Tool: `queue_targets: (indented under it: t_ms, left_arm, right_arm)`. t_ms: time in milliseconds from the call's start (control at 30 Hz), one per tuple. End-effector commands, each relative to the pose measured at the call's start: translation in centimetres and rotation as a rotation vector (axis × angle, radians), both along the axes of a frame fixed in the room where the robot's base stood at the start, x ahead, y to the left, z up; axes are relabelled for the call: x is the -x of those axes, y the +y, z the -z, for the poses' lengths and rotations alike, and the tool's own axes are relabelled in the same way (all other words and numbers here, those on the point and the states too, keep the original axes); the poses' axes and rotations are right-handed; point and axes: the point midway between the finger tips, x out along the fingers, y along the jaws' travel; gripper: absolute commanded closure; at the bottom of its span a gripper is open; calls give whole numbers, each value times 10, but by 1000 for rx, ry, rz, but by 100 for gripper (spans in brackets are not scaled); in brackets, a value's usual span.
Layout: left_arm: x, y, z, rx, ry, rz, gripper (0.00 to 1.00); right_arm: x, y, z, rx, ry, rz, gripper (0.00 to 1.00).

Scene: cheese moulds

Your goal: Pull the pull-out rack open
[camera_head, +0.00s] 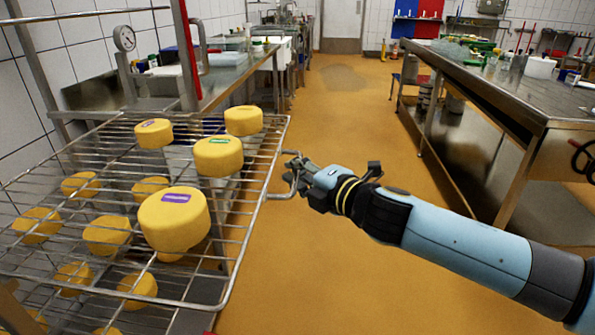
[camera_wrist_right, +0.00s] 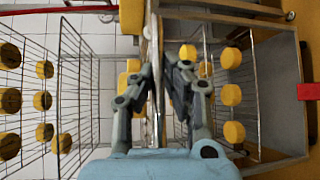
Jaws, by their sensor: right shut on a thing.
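The pull-out rack (camera_head: 258,183) is a wire shelf at the left of the head view, sticking out toward the aisle. Yellow cheeses stand on it, among them a large one with a purple label (camera_head: 176,218). A wire handle (camera_head: 290,194) projects from its right edge. My right gripper (camera_head: 298,172) reaches in from the right and is shut on this handle. In the right wrist view, the gripper's two fingers (camera_wrist_right: 160,88) close around an upright metal bar. The fingers partly hide the bar. My left gripper is not in view.
More cheeses (camera_head: 107,235) sit on a lower wire shelf. A steel bench with a sink (camera_head: 150,90) stands behind the rack. A long steel table (camera_head: 500,85) runs along the right. The orange floor (camera_head: 340,115) between them is clear.

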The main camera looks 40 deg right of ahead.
Motion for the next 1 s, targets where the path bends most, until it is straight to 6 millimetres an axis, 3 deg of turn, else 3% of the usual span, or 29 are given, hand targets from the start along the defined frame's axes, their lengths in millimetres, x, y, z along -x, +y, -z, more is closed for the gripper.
queue_targets:
  t_ms: [100,133,300,667,1000]
  left_arm:
    - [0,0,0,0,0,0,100]
    - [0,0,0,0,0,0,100]
    - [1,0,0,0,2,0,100]
    - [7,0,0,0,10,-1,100]
    - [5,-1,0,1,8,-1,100]
  right_arm:
    - [-2,0,-6,7,-10,-4,100]
    - [-3,0,-6,6,-10,-3,88]
    - [-2,0,-4,4,-8,-3,66]
    - [6,0,-2,4,-1,-1,66]
    - [73,5,-11,9,2,-3,66]
